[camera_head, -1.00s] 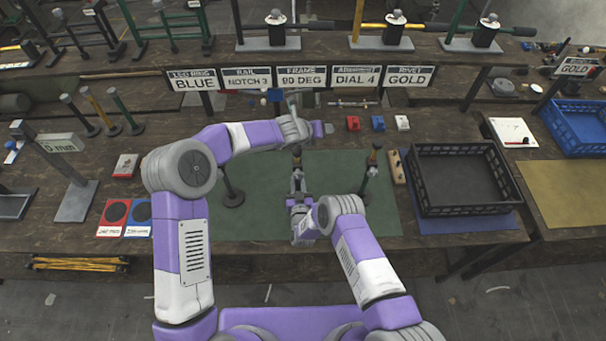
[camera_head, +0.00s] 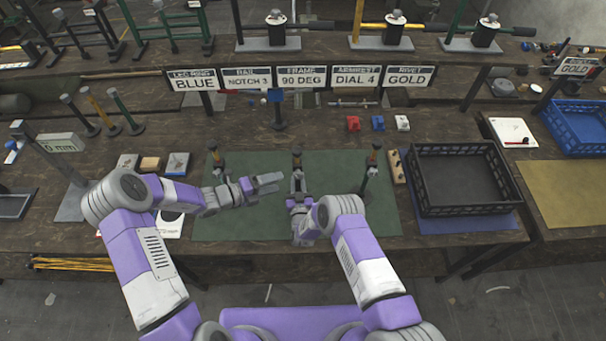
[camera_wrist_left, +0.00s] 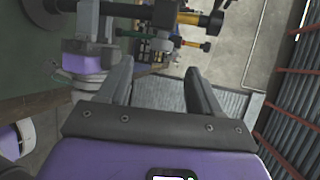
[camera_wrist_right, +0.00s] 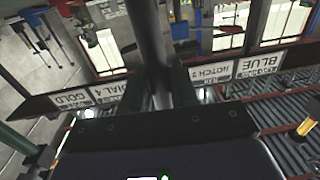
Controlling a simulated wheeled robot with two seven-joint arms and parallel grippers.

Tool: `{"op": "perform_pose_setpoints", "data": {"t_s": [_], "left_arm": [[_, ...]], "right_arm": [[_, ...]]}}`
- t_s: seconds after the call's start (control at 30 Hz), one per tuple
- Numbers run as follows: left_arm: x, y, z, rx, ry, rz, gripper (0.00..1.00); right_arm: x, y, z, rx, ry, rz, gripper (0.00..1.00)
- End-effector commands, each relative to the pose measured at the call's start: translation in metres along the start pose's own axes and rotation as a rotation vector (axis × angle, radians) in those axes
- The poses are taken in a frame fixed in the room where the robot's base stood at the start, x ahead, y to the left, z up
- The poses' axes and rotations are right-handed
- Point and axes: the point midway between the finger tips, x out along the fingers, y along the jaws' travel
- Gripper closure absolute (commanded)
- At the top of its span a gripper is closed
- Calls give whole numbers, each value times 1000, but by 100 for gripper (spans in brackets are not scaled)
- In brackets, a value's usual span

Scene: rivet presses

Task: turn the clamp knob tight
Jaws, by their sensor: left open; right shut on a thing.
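Three dark posts with orange-and-black tops stand on the green mat (camera_head: 330,165): a left post (camera_head: 216,157), a middle post (camera_head: 297,157) and a right post (camera_head: 374,156). I cannot tell which part is the clamp knob. My right gripper (camera_head: 298,194) is at the middle post, shut on a dark upright shaft (camera_wrist_right: 150,40) that shows between its fingers in the right wrist view. My left gripper (camera_head: 270,183) is open and empty, between the left and middle posts. In the left wrist view, a dark bar with a yellow-and-black end (camera_wrist_left: 200,18) lies beyond the left fingers.
A black crate (camera_head: 462,207) stands right of the mat. A row of signs (camera_head: 300,77) spans the back. Red, blue and white blocks (camera_head: 377,123) lie behind the mat. A readout stand (camera_head: 60,144) is at the left. The mat's front right part is clear.

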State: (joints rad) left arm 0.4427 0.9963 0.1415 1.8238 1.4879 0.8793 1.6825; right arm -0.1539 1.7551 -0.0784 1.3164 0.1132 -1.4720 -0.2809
Motion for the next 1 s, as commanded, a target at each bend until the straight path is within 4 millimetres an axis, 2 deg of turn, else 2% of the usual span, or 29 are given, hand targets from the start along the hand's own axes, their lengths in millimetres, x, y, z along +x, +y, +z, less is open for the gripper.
{"op": "perform_pose_setpoints", "data": {"t_s": [0.3, 0.5, 0.7, 1.0], "left_arm": [[62, -1, -1, 4, 4, -1, 36], [95, -1, 0, 4, 1, -1, 36], [111, -1, 0, 4, 0, -1, 36], [113, -2, 1, 4, -1, 0, 36]], "right_arm": [[1, 0, -1, 0, 4, 0, 100], [1, 0, -1, 0, 4, 1, 100], [1, 0, -1, 0, 4, 1, 100], [1, 0, -1, 0, 4, 1, 100]]}}
